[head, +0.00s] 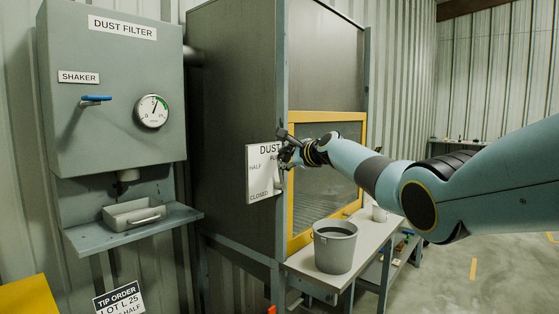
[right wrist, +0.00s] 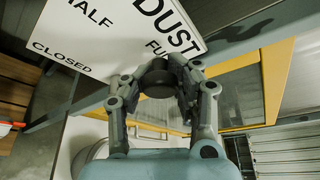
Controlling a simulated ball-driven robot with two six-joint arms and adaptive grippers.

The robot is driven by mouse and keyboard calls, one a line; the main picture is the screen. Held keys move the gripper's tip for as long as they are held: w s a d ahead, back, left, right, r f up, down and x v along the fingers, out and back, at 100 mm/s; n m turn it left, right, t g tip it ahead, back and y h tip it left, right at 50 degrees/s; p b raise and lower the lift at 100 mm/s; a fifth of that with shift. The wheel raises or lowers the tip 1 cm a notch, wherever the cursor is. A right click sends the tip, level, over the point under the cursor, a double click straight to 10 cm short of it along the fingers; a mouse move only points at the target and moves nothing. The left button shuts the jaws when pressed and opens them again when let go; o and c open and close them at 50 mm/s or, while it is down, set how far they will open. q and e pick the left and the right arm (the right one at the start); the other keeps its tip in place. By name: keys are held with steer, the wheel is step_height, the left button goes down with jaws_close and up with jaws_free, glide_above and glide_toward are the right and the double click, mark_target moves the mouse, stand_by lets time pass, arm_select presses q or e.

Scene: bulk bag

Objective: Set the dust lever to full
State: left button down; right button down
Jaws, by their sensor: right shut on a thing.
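The dust lever's white plate (head: 262,180) is on the side of the grey cabinet, with DUST at the top and FU…, HALF and CLOSED below. The plate (right wrist: 110,35) also shows tilted in the right wrist view. My right gripper (head: 287,155) is at the plate's right edge and covers part of its lettering. In the right wrist view its fingers (right wrist: 164,68) are closed around a dark round knob (right wrist: 159,84), which looks like the lever's grip. The lever's shaft is mostly hidden, so its exact setting is unclear. My left gripper is out of view.
A grey bucket (head: 335,247) stands on the bench (head: 305,264) below my right arm. A yellow-framed window (head: 292,225) is just behind the gripper. A dust filter box (head: 110,140) with a blue-handled shaker and a gauge hangs at left, above a shelf with a tray (head: 133,215).

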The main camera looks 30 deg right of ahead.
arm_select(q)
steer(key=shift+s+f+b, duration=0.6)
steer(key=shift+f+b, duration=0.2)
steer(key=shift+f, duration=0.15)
arm_select(e)
steer(key=shift+w+d+f+m+g+y, duration=0.15)
steer(key=shift+d+m, duration=0.25)
steer(key=shift+d, duration=0.2)
steer(key=shift+w+d+r+m+g+y, duration=0.1)
steer(key=shift+d+m+g+y, duration=0.05)
steer(key=shift+d+m, duration=0.35)
steer(key=shift+d, duration=0.1)
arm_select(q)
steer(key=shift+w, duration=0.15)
arm_select(e)
steer(key=c, duration=1.4)
jaws_free()
steer(key=shift+s+d, duration=0.1)
steer(key=shift+s, duration=0.05)
steer(key=o, duration=0.5)
steer(key=shift+s+d+r, duration=0.2)
steer(key=shift+s+d, duration=0.05)
steer(key=shift+s, duration=0.1)
steer(key=shift+c, duration=0.2)
steer(key=a+v, duration=0.1)
steer(key=v, duration=1)
steer(key=shift+s+d, duration=0.25)
